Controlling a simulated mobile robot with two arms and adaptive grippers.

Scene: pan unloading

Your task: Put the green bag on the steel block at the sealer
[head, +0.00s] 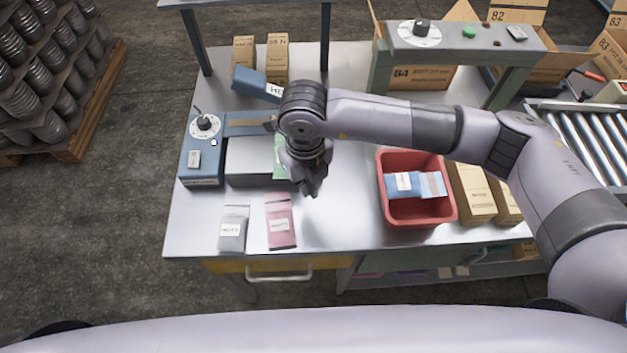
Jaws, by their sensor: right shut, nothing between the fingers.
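The blue sealer (202,160) with a white dial stands at the left of the table. The steel block (248,160) sits against its right side, below the sealer's arm. A strip of the green bag (279,155) shows at the right end of the block's top. My right wrist and gripper hide the rest of it, so I cannot tell how much of it rests on the block. My right gripper (313,188) is shut and empty, pointing down just right of the block and in front of the bag. My left gripper is not in view.
A grey bag (233,230) and a pink bag (281,222) lie at the table's front. A red bin (417,217) holds blue bags (402,184). Brown boxes (472,193) stand right of it. A raised control panel (462,37) stands behind. The table between pink bag and bin is clear.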

